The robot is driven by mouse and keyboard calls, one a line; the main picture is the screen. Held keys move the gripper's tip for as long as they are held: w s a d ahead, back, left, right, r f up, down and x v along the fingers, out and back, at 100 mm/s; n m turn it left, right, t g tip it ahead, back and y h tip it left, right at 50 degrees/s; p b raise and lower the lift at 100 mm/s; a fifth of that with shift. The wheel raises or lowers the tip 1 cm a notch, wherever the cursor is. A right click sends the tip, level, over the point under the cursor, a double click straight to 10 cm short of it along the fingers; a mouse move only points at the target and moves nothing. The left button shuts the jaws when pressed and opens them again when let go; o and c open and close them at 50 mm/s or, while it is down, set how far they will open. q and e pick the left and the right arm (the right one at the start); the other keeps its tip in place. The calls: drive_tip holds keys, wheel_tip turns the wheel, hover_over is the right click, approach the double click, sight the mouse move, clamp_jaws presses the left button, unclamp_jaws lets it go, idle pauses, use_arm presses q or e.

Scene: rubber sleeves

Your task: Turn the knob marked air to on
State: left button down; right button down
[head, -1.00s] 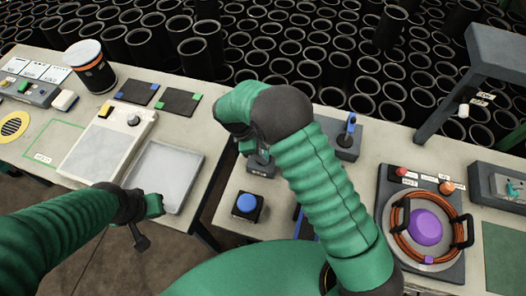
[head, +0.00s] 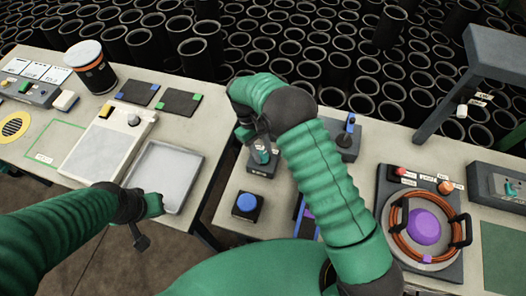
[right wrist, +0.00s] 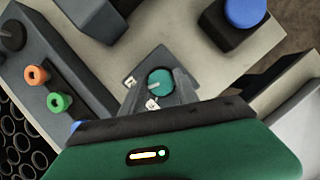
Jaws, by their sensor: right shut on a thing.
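The teal knob (right wrist: 159,82) sits on a small grey box (head: 262,168) on the right bench. It has a pale pointer line, and small white labels lie beside it, too small to read. My right gripper (right wrist: 161,88) is shut on the knob, one finger on each side. In the head view, my right gripper (head: 262,150) comes down over the box and partly hides the knob. My left gripper (head: 140,237) hangs low in front of the left bench, away from the knob. I cannot tell how its fingers stand.
A blue push button (head: 247,203) stands in front of the knob box. A grey box with a blue lever (head: 349,130) is behind to the right. A panel with orange hose and a purple dome (head: 425,226) is farther right. A grey tray (head: 190,205) is left.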

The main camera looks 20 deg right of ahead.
drive_tip(key=shift+w+r+m+y, duration=0.1)
drive_tip(key=shift+w+m+y, duration=0.2)
drive_tip(key=shift+m, duration=0.3)
drive_tip(key=c, duration=1.2)
unclamp_jaws()
drive_tip(key=shift+o, duration=1.3)
drive_tip(key=shift+a, duration=0.1)
use_arm(q)
drive_tip(key=shift+w+a+f, duration=0.1)
drive_tip(key=shift+w+a, duration=0.1)
drive_tip(key=shift+w, duration=0.1)
